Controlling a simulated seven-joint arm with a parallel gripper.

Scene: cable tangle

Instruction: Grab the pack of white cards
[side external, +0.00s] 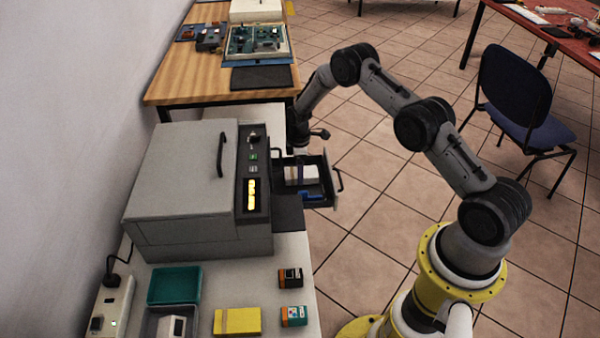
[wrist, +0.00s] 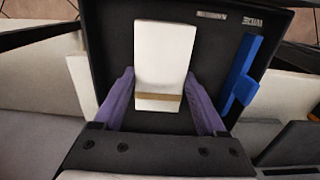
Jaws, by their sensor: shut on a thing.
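The pack of white cards (wrist: 160,48), with a brown band near its lower end, is in the black open drawer (wrist: 268,50) in the wrist view. My gripper (wrist: 160,78) has its two purple fingers on either side of the pack and is shut on it. In the side external view the white pack (side external: 302,173) shows inside the pulled-out drawer (side external: 326,172), below my wrist. The fingers are mostly hidden there by the wrist and drawer.
A blue object (wrist: 240,75) lies in the drawer to the right of the pack. The grey machine (side external: 185,175) stands left of the drawer. A teal tray (side external: 175,285), a yellow pack (side external: 237,321) and small boxes (side external: 290,277) lie on the front table.

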